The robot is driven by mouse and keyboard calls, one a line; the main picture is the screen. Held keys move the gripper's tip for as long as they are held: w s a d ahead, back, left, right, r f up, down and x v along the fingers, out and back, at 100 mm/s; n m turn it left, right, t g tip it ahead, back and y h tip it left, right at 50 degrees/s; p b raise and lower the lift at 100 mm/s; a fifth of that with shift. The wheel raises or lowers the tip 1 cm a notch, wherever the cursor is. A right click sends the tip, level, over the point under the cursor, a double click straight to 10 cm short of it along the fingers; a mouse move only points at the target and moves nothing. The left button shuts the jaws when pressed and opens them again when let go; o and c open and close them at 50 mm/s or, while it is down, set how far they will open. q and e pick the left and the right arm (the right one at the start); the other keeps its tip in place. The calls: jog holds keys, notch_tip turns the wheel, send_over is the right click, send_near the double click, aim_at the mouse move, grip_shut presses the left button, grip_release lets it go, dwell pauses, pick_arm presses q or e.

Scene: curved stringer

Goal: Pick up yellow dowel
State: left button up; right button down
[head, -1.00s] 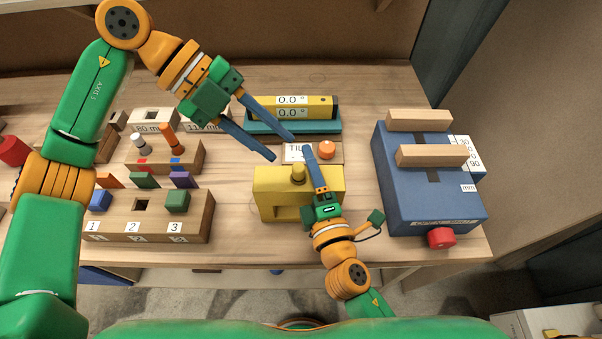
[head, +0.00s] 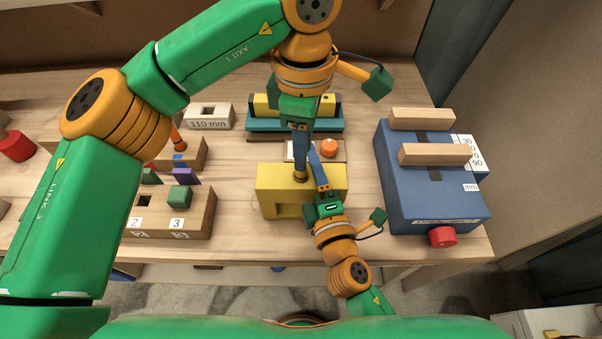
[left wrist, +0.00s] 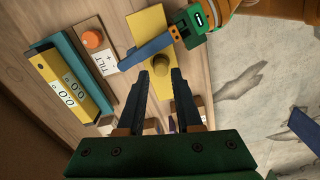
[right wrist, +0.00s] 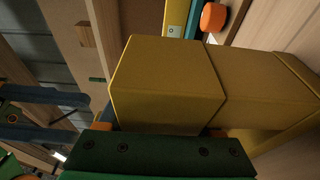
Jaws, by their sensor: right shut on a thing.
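The yellow dowel (head: 300,176) stands upright in the top of a yellow block (head: 333,182). It also shows end-on in the left wrist view (left wrist: 160,65). My left gripper (head: 303,165) points down over the dowel. In the left wrist view its two fingers (left wrist: 159,75) are apart, with the dowel beyond and between their tips, and nothing is held. My right gripper (head: 318,168) is shut on the yellow block from the front right, one finger lying across its top. The block fills much of the right wrist view (right wrist: 165,80).
Behind the block are a TILT plate with an orange button (head: 328,148) and a yellow level in a teal holder (head: 265,124). A blue device (head: 400,190) with two wooden bars stands at right. A wooden numbered block (head: 200,220) stands at left.

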pick_arm(q)
jog(key=f, duration=0.5)
jog(key=shift+a, duration=0.2)
jog(key=shift+f, duration=0.1)
grip_shut()
pick_arm(e)
jog(key=shift+a, duration=0.1)
jog(key=shift+s, duration=0.1)
pick_arm(q)
notch_tip(320, 180, up, 10)
jog(key=shift+r, duration=0.1)
pick_arm(e)
grip_release()
jog(key=shift+v, duration=2.4)
